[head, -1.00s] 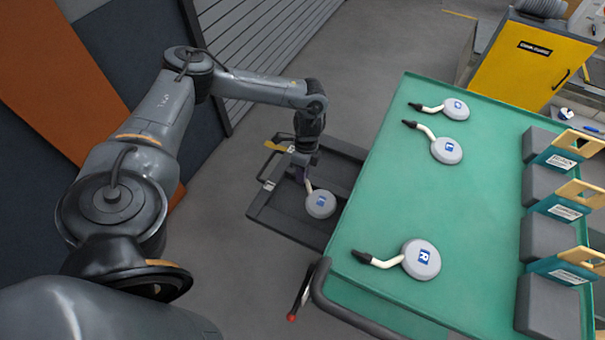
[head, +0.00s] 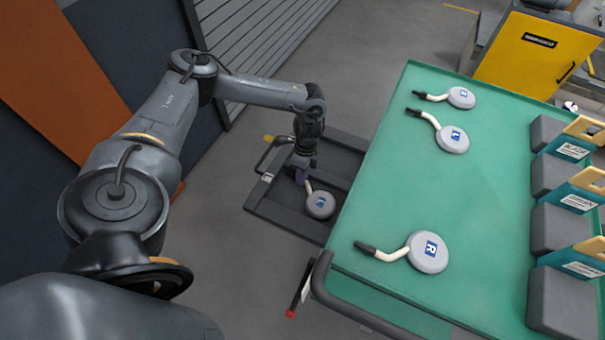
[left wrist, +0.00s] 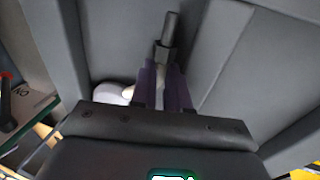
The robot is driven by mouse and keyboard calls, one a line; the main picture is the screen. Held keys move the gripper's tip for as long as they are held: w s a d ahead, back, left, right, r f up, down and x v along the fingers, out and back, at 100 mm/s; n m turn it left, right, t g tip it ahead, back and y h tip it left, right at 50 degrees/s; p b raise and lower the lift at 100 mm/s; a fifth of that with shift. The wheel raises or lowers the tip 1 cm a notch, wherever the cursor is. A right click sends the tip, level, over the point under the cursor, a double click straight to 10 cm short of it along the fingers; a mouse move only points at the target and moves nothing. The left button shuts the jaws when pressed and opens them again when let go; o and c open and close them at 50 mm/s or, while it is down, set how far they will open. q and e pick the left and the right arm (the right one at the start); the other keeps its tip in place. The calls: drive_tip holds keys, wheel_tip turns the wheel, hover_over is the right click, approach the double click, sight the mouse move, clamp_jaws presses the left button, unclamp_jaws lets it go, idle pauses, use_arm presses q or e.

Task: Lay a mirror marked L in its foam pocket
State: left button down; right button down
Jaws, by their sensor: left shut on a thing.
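My left gripper (head: 303,174) is shut on the pale stem of a grey round mirror (head: 320,205). The mirror's blue label is too small to read. It hangs over the dark divided tray (head: 283,221) left of the green table. In the left wrist view the purple fingers (left wrist: 163,88) grip the stem, whose black end (left wrist: 168,35) points up the picture between grey walls (left wrist: 225,60). I cannot tell whether the mirror touches the pocket floor. On the table lie a mirror marked L (head: 452,139), one marked R (head: 428,252) and a far one (head: 461,97). My right gripper is out of view.
The green table (head: 390,205) stands close to the right of the tray, with a dark rail at its near corner. Grey blocks (head: 562,305) and labelled teal holders (head: 577,198) line its right side. A yellow cabinet (head: 530,55) stands behind.

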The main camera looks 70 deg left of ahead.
use_arm(q)
drive_tip(key=c, duration=1.3)
unclamp_jaws()
drive_tip(key=shift+o, duration=1.3)
drive_tip(key=shift+s, duration=0.15)
drive_tip(key=shift+f, duration=0.1)
